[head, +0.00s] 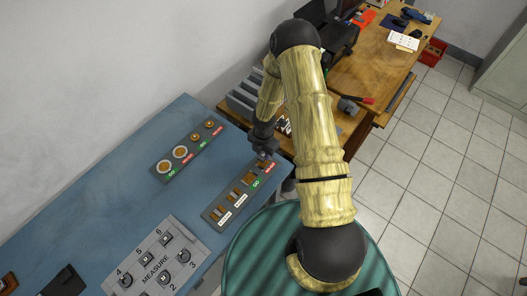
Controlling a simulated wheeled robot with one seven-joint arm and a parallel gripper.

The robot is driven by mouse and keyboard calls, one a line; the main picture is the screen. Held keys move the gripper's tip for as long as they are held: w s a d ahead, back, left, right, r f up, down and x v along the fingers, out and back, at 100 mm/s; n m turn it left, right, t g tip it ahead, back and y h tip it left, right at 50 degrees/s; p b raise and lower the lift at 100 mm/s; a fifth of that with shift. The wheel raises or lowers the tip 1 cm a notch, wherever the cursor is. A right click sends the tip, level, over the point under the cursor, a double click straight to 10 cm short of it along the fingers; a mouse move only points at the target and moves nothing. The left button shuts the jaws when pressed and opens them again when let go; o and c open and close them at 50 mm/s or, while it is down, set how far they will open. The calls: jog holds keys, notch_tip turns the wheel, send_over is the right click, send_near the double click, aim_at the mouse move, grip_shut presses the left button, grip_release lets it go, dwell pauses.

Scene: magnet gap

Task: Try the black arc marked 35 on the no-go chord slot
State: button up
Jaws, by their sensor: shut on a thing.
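My gripper (264,153) is shut at the far right end of the grey slot gauge board (211,215), close above or at the slot by its red no-go label. It is shut on a small dark piece, most likely a black arc, mostly hidden by the fingers; no number can be read. I cannot tell whether the piece touches the slot. The board has several slots, with a green GO label (256,183) near the gripper. A grey MEASURE tray (140,247) with numbered places holds several dark arcs.
A second grey gauge board (161,178) with round orange-brown holes lies behind on the blue table (105,178). Dark objects (66,281) lie at the lower left. A wooden desk (352,70) with tools stands beyond. Bare blue tabletop lies left of the boards.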

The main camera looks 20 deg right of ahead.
jog(key=shift+f+b, duration=1.55)
jog(key=shift+f, duration=0.65)
jog(key=o, duration=1)
jog(key=c, duration=0.5)
jog(key=shift+r+p, duration=2.05)
jog(key=shift+r, duration=0.25)
